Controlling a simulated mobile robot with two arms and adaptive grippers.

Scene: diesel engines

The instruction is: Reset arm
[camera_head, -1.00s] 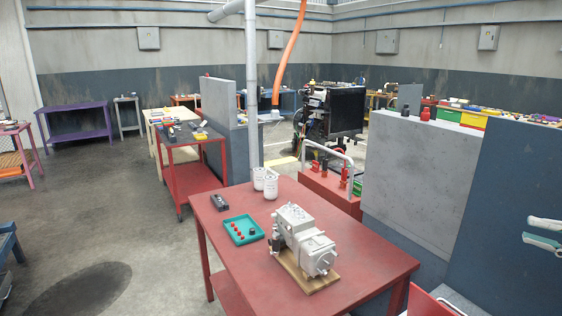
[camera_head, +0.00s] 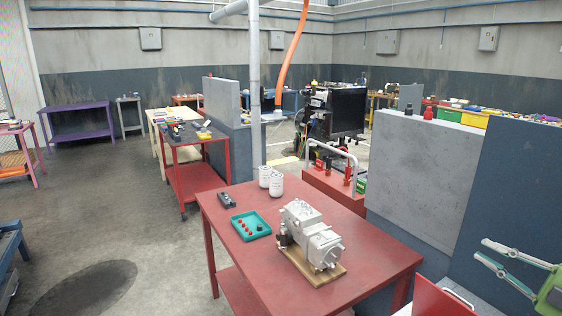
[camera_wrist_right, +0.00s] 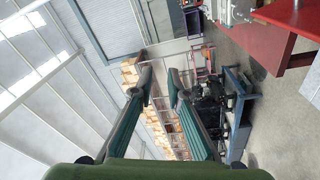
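My right gripper (camera_head: 482,249) comes in from the right edge of the head view, in front of the blue-grey partition and to the right of the red table. Its two green fingers have a gap between the tips and hold nothing. The right wrist view also shows the two fingers apart and empty (camera_wrist_right: 162,78), with the room tilted behind them. My left gripper is not in view.
The red table (camera_head: 232,238) carries a grey engine part (camera_head: 312,236) on a wooden board, a teal tray (camera_head: 250,225) with red pieces, a dark block (camera_head: 226,200) and two white canisters (camera_head: 270,180). A partition (camera_head: 525,190) stands at right.

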